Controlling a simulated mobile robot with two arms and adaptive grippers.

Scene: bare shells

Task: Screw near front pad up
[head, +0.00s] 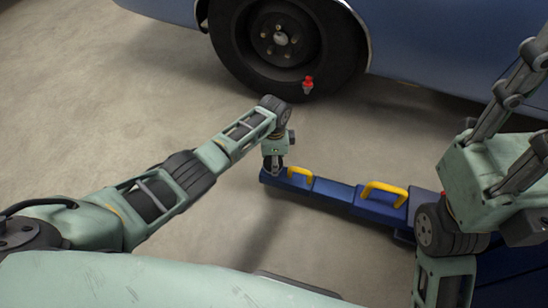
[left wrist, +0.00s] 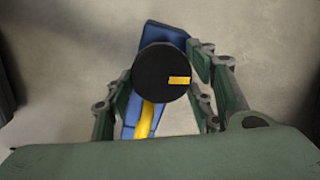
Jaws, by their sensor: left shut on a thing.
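The front pad (left wrist: 158,72) is a round black disc with a yellow mark on its right side in the left wrist view. It sits at the far end of the blue lift arm (head: 335,191), which also shows in the left wrist view (left wrist: 166,36). My left gripper (head: 274,166) reaches down over that end, its fingers on either side of the pad and shut on it. In the head view the gripper mostly hides the pad. My right gripper (head: 508,98) is at the right edge, away from the lift arm; its fingertips are not clearly visible.
Yellow handles (head: 385,191) stand on top of the lift arm. Behind it is a blue car (head: 440,35) with a dark wheel (head: 282,42). A small red-topped object (head: 308,83) shows in front of the tyre. The concrete floor (head: 110,110) at left is clear.

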